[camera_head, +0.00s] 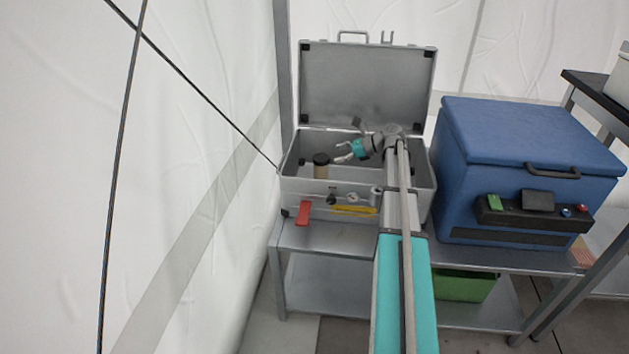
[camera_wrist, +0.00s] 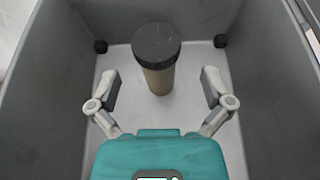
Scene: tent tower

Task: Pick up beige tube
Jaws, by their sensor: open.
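The beige tube (camera_wrist: 159,80) with a dark cap (camera_wrist: 156,45) stands upright inside the open silver case. In the head view the beige tube (camera_head: 321,171) is in the left part of the case. My gripper (camera_wrist: 161,82) is open, with one finger on each side of the tube in the wrist view and a gap to both. In the head view my gripper (camera_head: 343,154) is just right of the tube, inside the case opening. The fingers do not appear to touch the tube.
The silver case (camera_head: 358,192) stands on a metal table (camera_head: 330,240), its lid (camera_head: 366,85) raised behind. A red item (camera_head: 303,213) and a yellow item (camera_head: 353,211) are at its front. A blue box (camera_head: 530,130) stands right. A green bin (camera_head: 465,286) is below.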

